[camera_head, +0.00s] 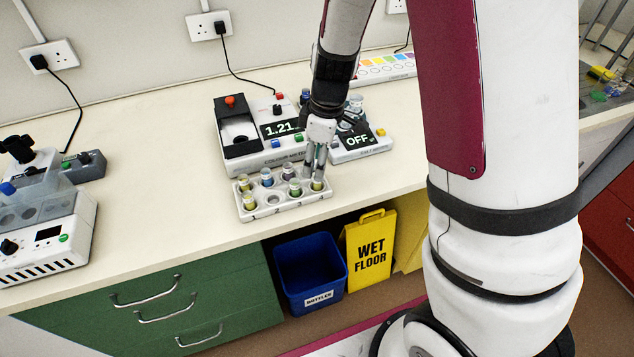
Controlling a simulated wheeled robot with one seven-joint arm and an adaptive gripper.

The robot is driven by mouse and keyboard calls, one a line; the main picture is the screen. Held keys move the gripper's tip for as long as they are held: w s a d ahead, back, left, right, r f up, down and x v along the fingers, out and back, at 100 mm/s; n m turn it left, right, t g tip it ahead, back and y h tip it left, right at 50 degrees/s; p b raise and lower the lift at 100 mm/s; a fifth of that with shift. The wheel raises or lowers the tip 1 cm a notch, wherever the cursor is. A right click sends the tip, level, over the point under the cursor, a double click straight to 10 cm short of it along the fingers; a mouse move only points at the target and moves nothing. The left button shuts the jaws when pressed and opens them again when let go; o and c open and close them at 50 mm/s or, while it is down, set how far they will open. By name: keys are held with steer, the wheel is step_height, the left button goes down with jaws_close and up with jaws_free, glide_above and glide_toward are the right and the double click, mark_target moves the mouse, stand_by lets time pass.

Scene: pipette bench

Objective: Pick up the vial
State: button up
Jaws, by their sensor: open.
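A white vial rack (272,214) stands near the front edge of the bench and holds several small vials. One vial with a yellowish body (317,184) sits upright in the slot at the rack's right end. My gripper (314,172) points down at this right-end vial, with its fingertips close around or just above it; I cannot tell whether they touch it. Other vials in the rack include a blue-topped one (267,177) and a green one (295,188). One front slot of the rack looks empty.
Behind the rack stand a colour meter (240,163) reading 1.21 and a white device (362,151) showing OFF. Another instrument (45,250) stands at the far left. The bench (150,165) between is clear. A blue bin (311,272) and a yellow sign (370,250) are below.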

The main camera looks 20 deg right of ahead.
mark_target(317, 183)
steer(key=shift+w+f+p, duration=0.15)
steer(key=shift+f+p, duration=0.15)
steer(key=shift+f, duration=2.4)
steer(key=c, duration=1)
